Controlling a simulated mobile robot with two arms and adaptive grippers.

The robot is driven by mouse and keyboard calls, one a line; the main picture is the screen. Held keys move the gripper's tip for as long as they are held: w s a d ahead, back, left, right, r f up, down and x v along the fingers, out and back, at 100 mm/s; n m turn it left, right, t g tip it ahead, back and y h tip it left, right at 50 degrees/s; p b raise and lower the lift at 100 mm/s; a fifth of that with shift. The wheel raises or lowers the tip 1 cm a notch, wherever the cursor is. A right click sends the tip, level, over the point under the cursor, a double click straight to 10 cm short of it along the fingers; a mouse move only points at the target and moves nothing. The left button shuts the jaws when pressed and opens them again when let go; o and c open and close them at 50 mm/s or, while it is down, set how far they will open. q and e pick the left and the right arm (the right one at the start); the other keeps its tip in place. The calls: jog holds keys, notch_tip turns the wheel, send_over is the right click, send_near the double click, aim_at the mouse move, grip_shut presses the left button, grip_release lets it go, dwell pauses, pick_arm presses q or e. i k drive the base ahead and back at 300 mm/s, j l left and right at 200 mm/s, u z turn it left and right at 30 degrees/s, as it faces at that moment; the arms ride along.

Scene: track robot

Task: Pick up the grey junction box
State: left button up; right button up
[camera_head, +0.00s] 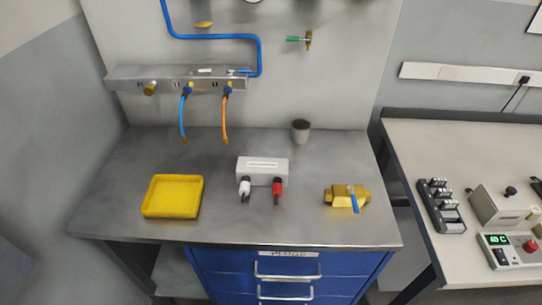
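A light grey box (263,166), which looks like the junction box, sits upright near the middle of the metal workbench (320,225). A white connector (244,187) and a red connector (277,186) with dark tips stick out from its front side. Nothing stands right against it. Neither of my grippers is in view.
A yellow tray (172,213) lies left of the box, a brass valve with a blue handle (337,196) right of it. Hoses (225,120) hang at the back. A second table (420,150) with devices is at right.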

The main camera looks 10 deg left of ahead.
aim_at(259, 171)
jog(key=i+l+u, duration=0.15)
jog(key=u, duration=0.2)
jog(key=i+l+u, duration=0.25)
jog(key=u, duration=0.15)
jog(key=i+l+u, duration=0.15)
jog(key=u, duration=0.2)
jog(key=k+l, duration=0.1)
jog(key=k, duration=0.4)
